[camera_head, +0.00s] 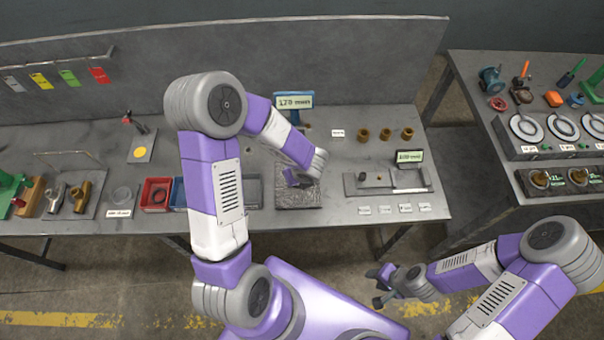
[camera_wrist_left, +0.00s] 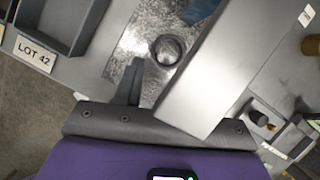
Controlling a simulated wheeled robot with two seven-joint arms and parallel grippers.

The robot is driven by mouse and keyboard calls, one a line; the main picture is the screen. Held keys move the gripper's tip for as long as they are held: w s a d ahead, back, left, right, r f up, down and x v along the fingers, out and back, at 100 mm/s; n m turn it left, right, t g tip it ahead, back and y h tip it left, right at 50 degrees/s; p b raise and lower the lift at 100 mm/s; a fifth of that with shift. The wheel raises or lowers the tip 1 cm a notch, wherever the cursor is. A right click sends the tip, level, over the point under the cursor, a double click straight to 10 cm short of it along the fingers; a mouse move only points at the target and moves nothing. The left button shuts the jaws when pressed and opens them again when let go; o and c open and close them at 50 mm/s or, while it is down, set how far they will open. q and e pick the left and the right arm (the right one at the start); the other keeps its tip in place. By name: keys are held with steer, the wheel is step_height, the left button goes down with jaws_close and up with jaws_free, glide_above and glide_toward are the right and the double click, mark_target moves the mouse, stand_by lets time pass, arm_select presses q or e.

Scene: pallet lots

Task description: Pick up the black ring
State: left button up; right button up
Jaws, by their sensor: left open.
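A black ring (camera_wrist_left: 166,50) lies flat on a silver crinkled mat (camera_wrist_left: 137,38) in the left wrist view. The mat also shows in the head view (camera_head: 300,198), where my left arm hides the ring. My left gripper (camera_head: 295,179) is over the mat, pointing down. In the left wrist view its two fingers (camera_wrist_left: 165,85) are apart with nothing between them, and the ring shows beyond them. My right gripper (camera_head: 380,286) is open and empty, in front of the table and away from the mat.
A red bin (camera_head: 156,195) and a grey tray (camera_wrist_left: 65,22) with a LOT 42 label (camera_wrist_left: 35,53) stand left of the mat. A fixture with a display (camera_head: 409,157) is to the right. Several brass pieces (camera_head: 385,134) stand behind it. A display stand (camera_head: 294,102) rises behind the mat.

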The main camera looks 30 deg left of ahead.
arm_select(q)
steer(key=shift+s+a+f, duration=0.1)
steer(key=shift+a+f, duration=0.05)
steer(key=shift+f, duration=0.45)
steer(key=shift+s+a+f+b, duration=0.1)
steer(key=shift+s+f+b, duration=0.1)
steer(key=shift+b, duration=0.25)
steer(key=shift+a+f, duration=0.1)
steer(key=shift+f, duration=0.1)
steer(key=b+x, duration=0.2)
steer(key=x, duration=0.1)
steer(key=shift+w+f, duration=0.2)
steer(key=shift+f, duration=0.1)
steer(key=shift+a+f+b, duration=0.2)
steer(key=shift+f+b, duration=0.15)
steer(key=shift+b, duration=0.05)
steer(key=shift+w, duration=0.1)
arm_select(e)
steer(key=f, duration=0.3)
steer(key=shift+s+f, duration=0.4)
arm_select(q)
steer(key=shift+c, duration=0.2)
steer(key=shift+r, duration=0.1)
jaws_close()
